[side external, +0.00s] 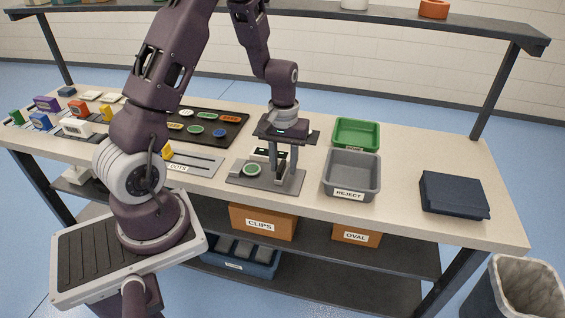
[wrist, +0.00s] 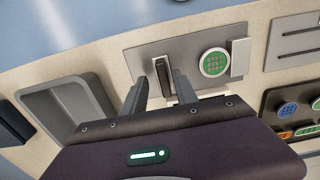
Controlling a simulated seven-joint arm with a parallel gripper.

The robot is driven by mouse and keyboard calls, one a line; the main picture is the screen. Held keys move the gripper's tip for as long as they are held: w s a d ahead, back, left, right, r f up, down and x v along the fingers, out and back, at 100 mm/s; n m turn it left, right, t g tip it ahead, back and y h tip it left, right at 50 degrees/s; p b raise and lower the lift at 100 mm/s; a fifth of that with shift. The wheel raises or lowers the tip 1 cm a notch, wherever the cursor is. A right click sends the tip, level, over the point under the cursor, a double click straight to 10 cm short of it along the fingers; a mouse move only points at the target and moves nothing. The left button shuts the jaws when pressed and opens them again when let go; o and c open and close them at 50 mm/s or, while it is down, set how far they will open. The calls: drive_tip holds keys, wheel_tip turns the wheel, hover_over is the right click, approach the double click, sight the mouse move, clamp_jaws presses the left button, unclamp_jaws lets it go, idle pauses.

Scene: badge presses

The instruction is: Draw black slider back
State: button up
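The black slider (wrist: 163,72) is an upright dark piece on a grey plate (wrist: 140,51). In the wrist view it shows between the two fingers of my gripper (wrist: 163,90), with gaps at both sides. My gripper is open and points down at the plate. In the side external view my gripper (side external: 284,172) is low over the right part of the plate (side external: 240,181), and its fingers largely hide the slider. A round green badge (wrist: 214,63) lies beside the slider on the same plate. It also shows in the side external view (side external: 252,169).
A grey REJECT tray (side external: 352,170) stands close to the plate's right, with a green tray (side external: 357,133) behind it. A dark board (side external: 238,119) with badges lies behind left. A DOTS plate (side external: 207,161) is to the left. A dark box (side external: 453,193) is far right.

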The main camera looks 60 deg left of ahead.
sight(283, 166)
wheel_tip(283, 166, up, 7)
drive_tip(key=shift+r, duration=0.1)
idle(0.3)
drive_tip(key=s+d+r+m+t, duration=0.3)
drive_tip(key=s+d+r+m, duration=0.3)
drive_tip(key=d+r, duration=0.55)
drive_tip(key=s+d+r+m+t, duration=0.1)
drive_tip(key=s+r, duration=0.1)
drive_tip(key=s, duration=0.4)
drive_tip(key=s+d+r+m+t, duration=0.1)
drive_tip(key=s+r+m, duration=0.1)
drive_tip(key=s, duration=0.3)
drive_tip(key=shift+s+d+r+t, duration=0.3)
drive_tip(key=shift+s+d+r, duration=0.1)
drive_tip(key=shift+r, duration=0.05)
